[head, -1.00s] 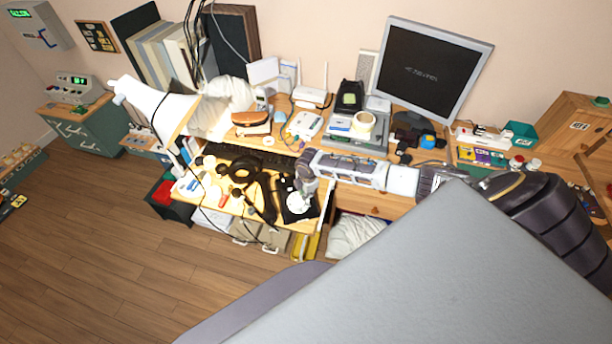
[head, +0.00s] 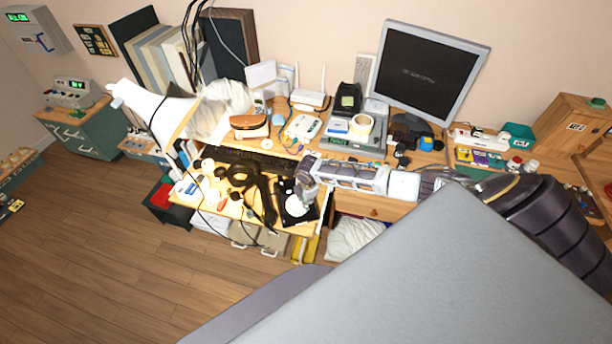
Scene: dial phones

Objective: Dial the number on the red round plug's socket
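My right arm reaches in from the right across the desk. Its gripper (head: 306,190) hangs over the front of the pull-out tray, at a black device with a white round part (head: 295,207), which may be a dial phone. The gripper partly covers this device; I cannot tell whether they touch or whether the fingers are open. A white strip (head: 475,139) that may hold sockets lies at the right of the desk. No red round plug or readable number can be made out at this size. My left gripper is out of view.
Black cables (head: 262,195) lie on the tray. The wooden floor (head: 90,240) at left is clear.

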